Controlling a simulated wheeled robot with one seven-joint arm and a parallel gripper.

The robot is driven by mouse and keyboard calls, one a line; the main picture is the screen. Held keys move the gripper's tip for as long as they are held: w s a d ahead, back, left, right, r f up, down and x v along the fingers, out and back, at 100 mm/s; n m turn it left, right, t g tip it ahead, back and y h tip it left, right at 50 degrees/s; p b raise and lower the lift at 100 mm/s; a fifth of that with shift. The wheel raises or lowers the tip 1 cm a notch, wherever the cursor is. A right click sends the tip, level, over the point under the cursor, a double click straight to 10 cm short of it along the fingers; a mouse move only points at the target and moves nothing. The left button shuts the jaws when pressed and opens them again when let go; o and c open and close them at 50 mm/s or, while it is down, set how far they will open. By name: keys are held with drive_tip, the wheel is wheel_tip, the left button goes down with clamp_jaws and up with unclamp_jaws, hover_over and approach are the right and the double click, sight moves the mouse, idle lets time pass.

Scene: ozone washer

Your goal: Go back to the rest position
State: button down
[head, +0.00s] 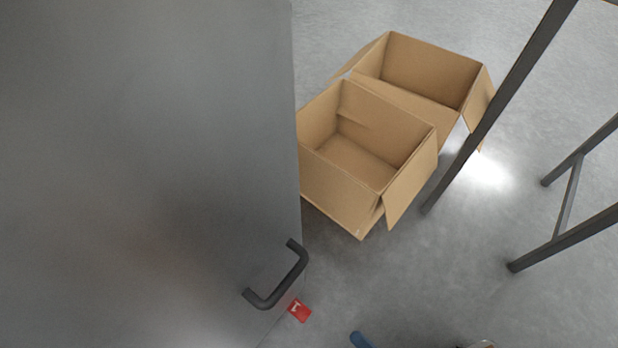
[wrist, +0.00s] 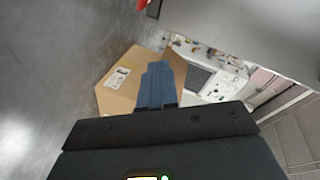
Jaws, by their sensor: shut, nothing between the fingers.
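My gripper shows in the wrist view, with its blue fingers (wrist: 157,85) together and nothing between them. Behind the fingers in that view is a cardboard box (wrist: 118,80) with a white label. In the head view only a small blue tip (head: 361,340), which looks like part of my gripper, shows at the bottom edge. The rest of my arm is outside the head view. The gripper touches nothing that I can see.
A grey door or panel (head: 150,150) with a dark handle (head: 283,282) fills the left of the head view. Two open cardboard boxes (head: 345,185) (head: 430,75) stand on the floor. Dark metal frame legs (head: 500,105) are at right. A red tag (head: 299,310) is below the handle.

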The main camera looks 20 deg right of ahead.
drive_tip(key=s+d+r+n+h, duration=0.2)
drive_tip(key=r, duration=0.6)
drive_tip(key=s+d+r+n+h, duration=0.1)
drive_tip(key=s+d+r+n, duration=0.15)
drive_tip(key=r, duration=0.55)
wheel_tip(320, 180, up, 51)
drive_tip(key=s+d+n+h+p, duration=0.1)
drive_tip(key=d+n+h+p, duration=0.1)
drive_tip(key=p, duration=2.5)
drive_tip(key=shift+s+d+n+t+h, duration=0.15)
drive_tip(key=shift+s+n+t+h, duration=0.3)
drive_tip(key=shift+n, duration=0.3)
drive_tip(key=shift+f, duration=0.1)
